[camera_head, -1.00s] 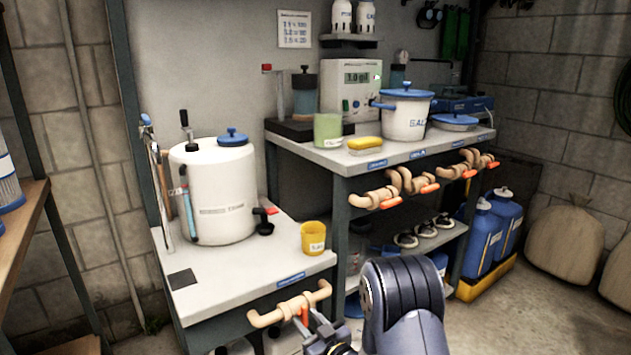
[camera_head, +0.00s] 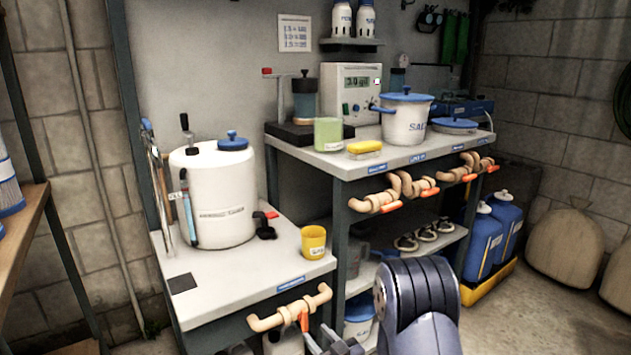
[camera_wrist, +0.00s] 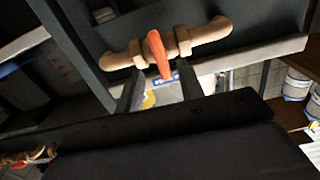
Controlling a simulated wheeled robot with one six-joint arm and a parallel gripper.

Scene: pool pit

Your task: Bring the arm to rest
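My gripper (camera_head: 332,346) is at the bottom edge of the head view, partly cut off, low in front of the bench. Part of my dark grey arm (camera_head: 415,300) shows to its right. In the wrist view my gripper (camera_wrist: 158,86) has two dark fingers standing apart, with nothing seen between them but background. Beyond the fingertips is a beige pipe (camera_wrist: 203,37) with an orange valve handle (camera_wrist: 159,54). I cannot tell exactly how far the fingers are from it.
The low bench (camera_head: 225,282) carries a white tank (camera_head: 222,200) and a yellow cup (camera_head: 313,241). The higher bench (camera_head: 400,155) holds a white pot (camera_head: 405,120), green cup (camera_head: 327,134) and yellow sponge (camera_head: 364,147). Beige pipes (camera_head: 378,202) jut from its front. Open floor lies at lower right.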

